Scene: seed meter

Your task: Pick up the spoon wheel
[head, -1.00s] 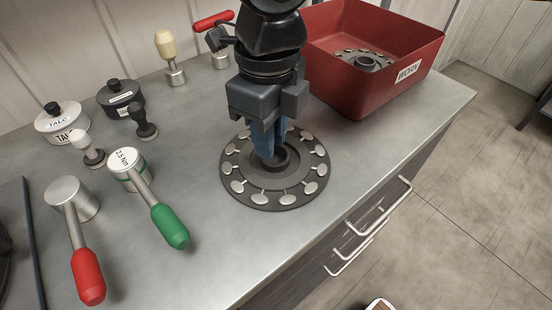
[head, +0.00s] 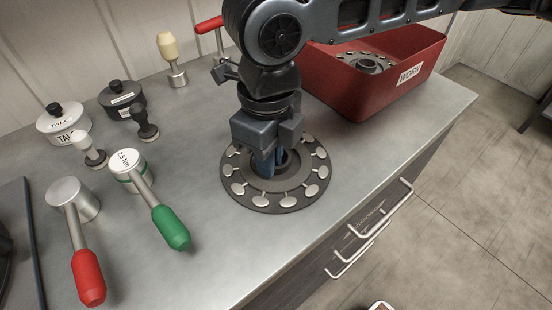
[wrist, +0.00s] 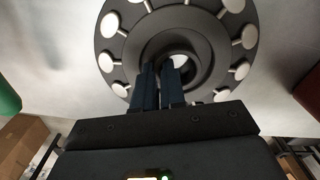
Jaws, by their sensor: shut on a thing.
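The spoon wheel (head: 292,201) is a dark flat disc with several silver spoons around its rim and a raised hub with a central hole. It lies flat at the counter's middle; I cannot tell whether it touches the counter. In the wrist view the fingers (wrist: 160,88) meet the near side of the hub, and the spoon wheel (wrist: 112,58) fills the top. The gripped edge is partly hidden by the fingers.
A red bin (head: 370,98) labelled WORN holds another similar wheel (head: 345,57) behind right. The counter's front edge is close to the wheel.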

